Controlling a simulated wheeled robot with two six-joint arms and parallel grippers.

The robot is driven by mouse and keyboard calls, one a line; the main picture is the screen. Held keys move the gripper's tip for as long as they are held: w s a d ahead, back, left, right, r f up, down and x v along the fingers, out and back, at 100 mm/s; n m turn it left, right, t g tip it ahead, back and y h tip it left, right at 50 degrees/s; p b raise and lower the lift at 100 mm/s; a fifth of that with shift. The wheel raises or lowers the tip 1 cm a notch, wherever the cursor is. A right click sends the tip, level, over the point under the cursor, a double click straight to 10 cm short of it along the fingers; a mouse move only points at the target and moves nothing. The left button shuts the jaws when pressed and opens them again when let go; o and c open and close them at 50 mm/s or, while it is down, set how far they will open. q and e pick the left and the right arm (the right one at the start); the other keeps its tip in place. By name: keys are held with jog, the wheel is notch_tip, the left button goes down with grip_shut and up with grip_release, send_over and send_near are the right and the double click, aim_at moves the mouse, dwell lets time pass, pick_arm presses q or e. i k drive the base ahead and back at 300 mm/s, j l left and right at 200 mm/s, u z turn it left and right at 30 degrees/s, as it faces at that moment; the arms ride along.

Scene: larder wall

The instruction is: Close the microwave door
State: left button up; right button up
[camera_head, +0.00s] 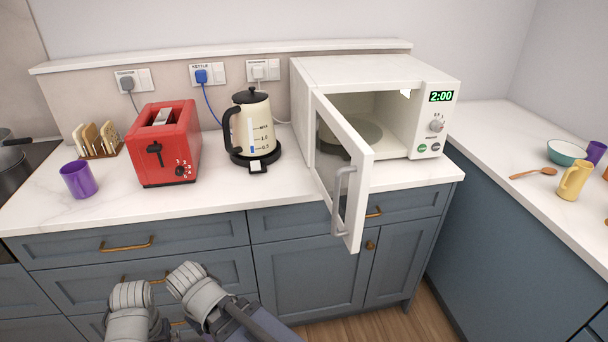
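The white microwave (350,75) stands on the counter, right of centre. Its door (343,180) is swung wide open, hinged at the left side, and sticks out past the counter's front edge.
A cream kettle (252,125) on its base stands left of the microwave. Further left are a red toaster (167,145), a purple cup (78,180) and a toast rack (98,140). The right counter holds a bowl (567,153), a yellow mug (573,181) and a wooden spoon (533,173).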

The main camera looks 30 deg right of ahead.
aim_at(341, 162)
jog(key=j+z, duration=0.15)
jog(key=z, duration=1.55)
jog(key=k+j, duration=0.1)
jog(key=j, duration=0.15)
jog(key=k+j, duration=0.1)
jog(key=j, duration=0.2)
